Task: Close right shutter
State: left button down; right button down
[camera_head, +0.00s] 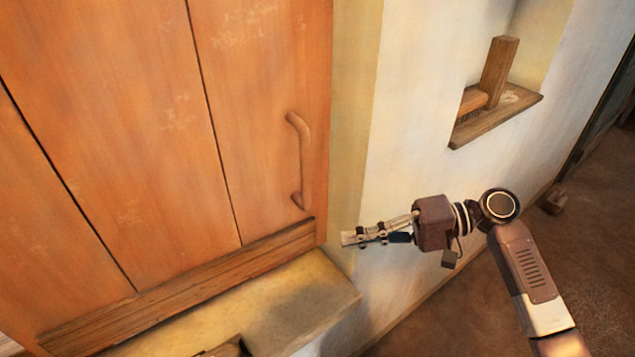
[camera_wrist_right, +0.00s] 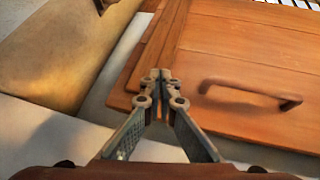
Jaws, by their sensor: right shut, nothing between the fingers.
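The shutter (camera_head: 230,110) is an orange-brown panel of vertical wooden boards filling the left of the head view. Its curved wooden handle (camera_head: 300,160) sits near its right edge. In the right wrist view the shutter (camera_wrist_right: 240,60) lies at the upper right, with the handle (camera_wrist_right: 250,92) to the right of the fingertips. My right gripper (camera_head: 345,238) is shut and empty, to the right of and below the handle and apart from it. Its fingertips (camera_wrist_right: 160,75) appear in front of the shutter's edge area. My left gripper is not in view.
A stone sill (camera_head: 325,290) juts out below the shutter. A wall niche (camera_head: 500,120) with a wooden ledge holds an upright wooden piece (camera_head: 498,72). A pale wall (camera_head: 425,130) lies between. Brown floor (camera_head: 605,230) is open at the right, with a small block (camera_head: 553,201) by the wall.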

jog(key=w+d+r+y, duration=0.1)
jog(key=w+r, duration=0.1)
jog(key=r, duration=0.3)
jog(key=w+d+r+y, duration=0.2)
jog(key=r, duration=0.3)
jog(key=a+p, duration=0.3)
jog(key=a, duration=0.7)
jog(key=shift+s+r+m, duration=0.2)
jog(key=shift+s+m, duration=0.2)
